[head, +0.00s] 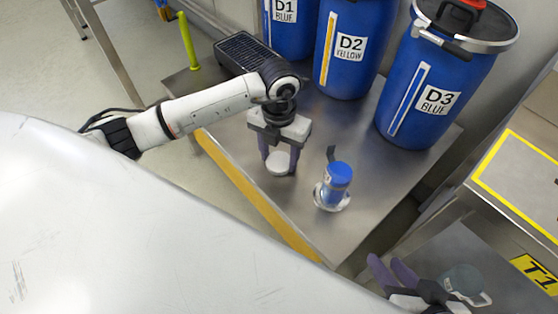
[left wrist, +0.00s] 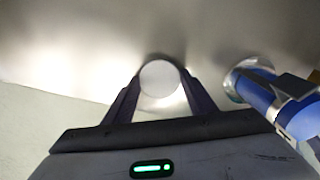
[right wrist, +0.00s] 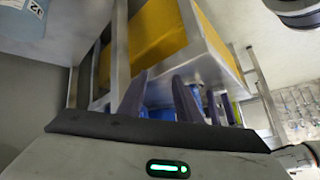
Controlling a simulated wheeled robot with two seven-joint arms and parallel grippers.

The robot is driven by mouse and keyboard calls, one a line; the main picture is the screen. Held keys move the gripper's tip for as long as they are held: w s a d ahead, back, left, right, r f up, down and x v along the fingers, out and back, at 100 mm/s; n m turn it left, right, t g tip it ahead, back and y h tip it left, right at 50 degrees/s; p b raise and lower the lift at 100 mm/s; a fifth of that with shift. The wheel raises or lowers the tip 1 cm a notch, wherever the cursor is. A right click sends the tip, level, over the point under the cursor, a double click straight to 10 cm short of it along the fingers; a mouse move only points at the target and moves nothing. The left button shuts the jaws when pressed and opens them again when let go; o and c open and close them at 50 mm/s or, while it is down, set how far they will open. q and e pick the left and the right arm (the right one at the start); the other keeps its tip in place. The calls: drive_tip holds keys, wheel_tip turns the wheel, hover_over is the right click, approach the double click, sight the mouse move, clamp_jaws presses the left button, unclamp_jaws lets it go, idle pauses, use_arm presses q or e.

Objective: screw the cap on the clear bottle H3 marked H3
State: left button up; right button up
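A round white cap (head: 279,163) is between the fingertips of my left gripper (head: 281,158), low over the steel table. In the left wrist view the cap (left wrist: 160,78) touches both fingers, so this gripper looks shut on it. My right gripper (head: 393,268) is open and empty, low at the right, away from the bottle.
Blue drums D1 (head: 285,30), D2 (head: 345,50) and D3 (head: 435,85) stand along the back of the steel table (head: 330,235). A dark box (head: 243,55) is behind my left arm. A yellow-edged table T1 (head: 520,185) and a grey container (head: 464,281) are at right.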

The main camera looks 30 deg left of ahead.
sight(279, 161)
use_arm(q)
drive_tip(key=shift+c, duration=0.7)
